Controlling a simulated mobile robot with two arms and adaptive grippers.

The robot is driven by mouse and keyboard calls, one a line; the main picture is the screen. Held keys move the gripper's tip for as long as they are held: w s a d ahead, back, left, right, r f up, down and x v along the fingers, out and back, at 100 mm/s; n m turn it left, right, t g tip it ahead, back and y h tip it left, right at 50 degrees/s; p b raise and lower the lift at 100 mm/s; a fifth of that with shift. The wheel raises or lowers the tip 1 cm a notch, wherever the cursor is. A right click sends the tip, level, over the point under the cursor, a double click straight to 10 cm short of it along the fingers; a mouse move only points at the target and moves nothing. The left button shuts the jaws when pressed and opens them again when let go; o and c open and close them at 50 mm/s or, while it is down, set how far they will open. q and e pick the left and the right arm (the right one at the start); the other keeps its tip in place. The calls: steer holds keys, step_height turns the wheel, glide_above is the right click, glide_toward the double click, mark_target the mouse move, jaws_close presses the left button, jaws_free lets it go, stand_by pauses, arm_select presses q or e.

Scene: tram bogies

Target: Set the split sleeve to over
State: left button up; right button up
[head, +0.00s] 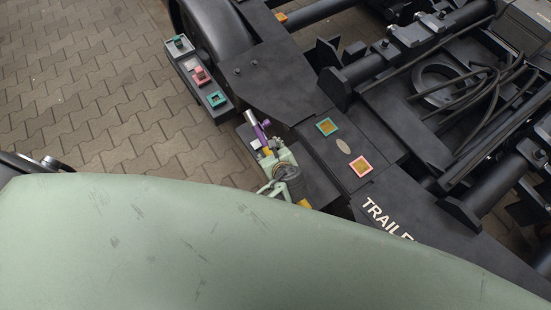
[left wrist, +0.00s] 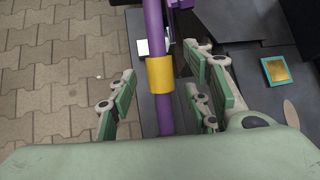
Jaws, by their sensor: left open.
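A yellow sleeve (left wrist: 160,75), which I take to be the split sleeve, is around a purple rod (left wrist: 154,25) in the left wrist view. My left gripper (left wrist: 163,80) is open, with its green-padded fingers on either side of the rod and sleeve and gaps showing on both sides. In the head view the left gripper (head: 274,165) is beside the purple rod (head: 261,131), which has a silver end piece (head: 250,116). Part of the sleeve is hidden by the gripper there. My right gripper is not in view.
A dark bogie frame (head: 300,80) fills the right, with a green-edged plate (head: 327,127) and a pink-edged plate (head: 361,165). A dark strip (head: 187,66) with several small coloured blocks lies beside the frame. Paving (head: 90,90) at the left is clear.

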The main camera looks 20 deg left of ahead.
arm_select(q)
steer(key=v, duration=0.8)
steer(key=shift+a, duration=0.1)
stand_by(0.3)
